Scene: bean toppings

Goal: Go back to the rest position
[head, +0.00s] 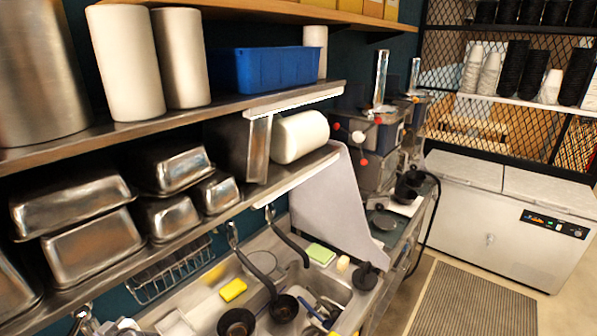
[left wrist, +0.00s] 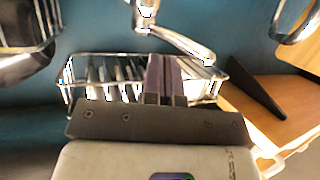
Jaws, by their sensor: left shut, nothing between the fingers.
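My left gripper (left wrist: 165,62) shows in the left wrist view. Its two dark fingers are together with nothing seen between them. They point toward a wire basket (left wrist: 95,72) on the blue wall, and overlap part of it in this view. I cannot tell whether they touch it. I cannot make out either gripper in the head view. My right gripper is in neither view.
A metal faucet (left wrist: 180,40) is above the fingers in the left wrist view. In the head view, a sink (head: 205,290) holds a yellow sponge (head: 232,290) and dark pans. Shelves with metal containers (head: 95,250) overhang the left. A floor mat (head: 470,305) lies right.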

